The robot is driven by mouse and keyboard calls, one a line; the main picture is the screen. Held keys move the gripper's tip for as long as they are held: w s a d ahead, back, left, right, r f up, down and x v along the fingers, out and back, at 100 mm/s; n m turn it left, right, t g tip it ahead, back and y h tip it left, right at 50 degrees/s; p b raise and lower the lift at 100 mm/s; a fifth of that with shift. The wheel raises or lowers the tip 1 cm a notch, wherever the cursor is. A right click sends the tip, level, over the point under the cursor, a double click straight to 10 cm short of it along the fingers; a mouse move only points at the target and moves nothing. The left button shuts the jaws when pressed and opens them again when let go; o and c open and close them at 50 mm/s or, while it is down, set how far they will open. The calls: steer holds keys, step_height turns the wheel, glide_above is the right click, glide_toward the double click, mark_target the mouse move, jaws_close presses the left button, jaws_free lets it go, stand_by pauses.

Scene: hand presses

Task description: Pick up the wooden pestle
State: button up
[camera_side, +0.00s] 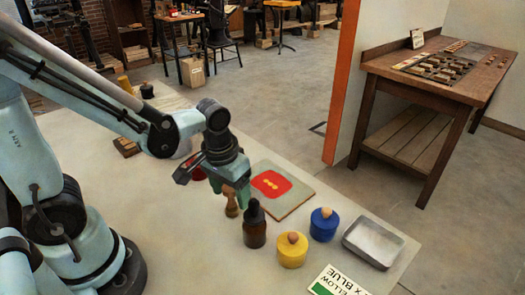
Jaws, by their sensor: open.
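A small wooden pestle (231,207) stands upright on the pale table, with its upper part close to the fingers. My gripper (232,193) points down directly over it and is open. The fingers seem to reach down around the pestle's top, but I cannot tell whether they touch it. Part of the pestle is hidden by the gripper.
A dark dropper bottle (254,230) stands close to the pestle, in front right. Beyond are a yellow pot (292,251), a blue pot (324,225), a metal tray (358,238), a lettered card (338,284) and a board with a red patch (292,206). The table's front middle is clear.

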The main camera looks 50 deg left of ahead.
steer(key=shift+c, duration=0.3)
steer(key=c, duration=1.1)
steer(key=shift+r, duration=0.15)
